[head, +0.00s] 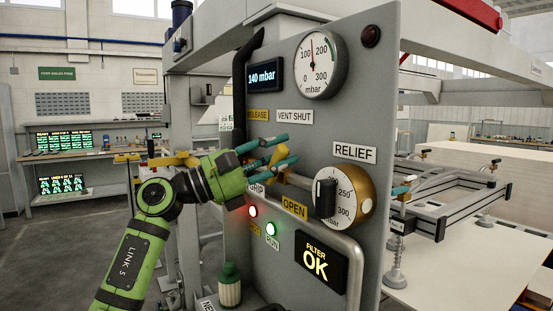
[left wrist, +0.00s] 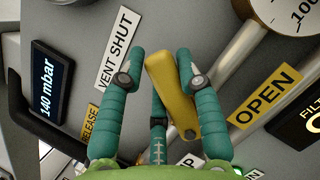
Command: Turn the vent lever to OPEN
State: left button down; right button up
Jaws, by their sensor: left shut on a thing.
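The vent lever is a yellow bar (left wrist: 172,92) that shows between my left gripper's teal fingers in the left wrist view. In the head view only a bit of yellow shows between the fingers. My left gripper (head: 279,153) is shut on the lever, in front of the grey panel (head: 370,110); it also shows in the left wrist view (left wrist: 160,75). The VENT SHUT label (head: 294,116) is above the gripper, and the yellow OPEN label (head: 294,208) is below and to the right. The lever's pivot is not clear. My right gripper is not in view.
The RELIEF dial with its black knob (head: 325,196) is close to the right of the gripper. A display (head: 265,75) reads 140 mbar, beside a round gauge (head: 320,64). A pipe (head: 345,245) curves along the panel below. A lit FILTER OK sign (head: 320,262) is lower down.

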pick_arm(q)
jog(key=c, duration=0.8)
grip_release()
jog(key=shift+c, duration=0.2)
jog(key=shift+a, duration=0.15)
jog(key=v, duration=1.1)
jog(key=shift+s+a+f, duration=0.2)
jog(key=shift+s+a, duration=0.05)
jog(key=shift+a, duration=0.05)
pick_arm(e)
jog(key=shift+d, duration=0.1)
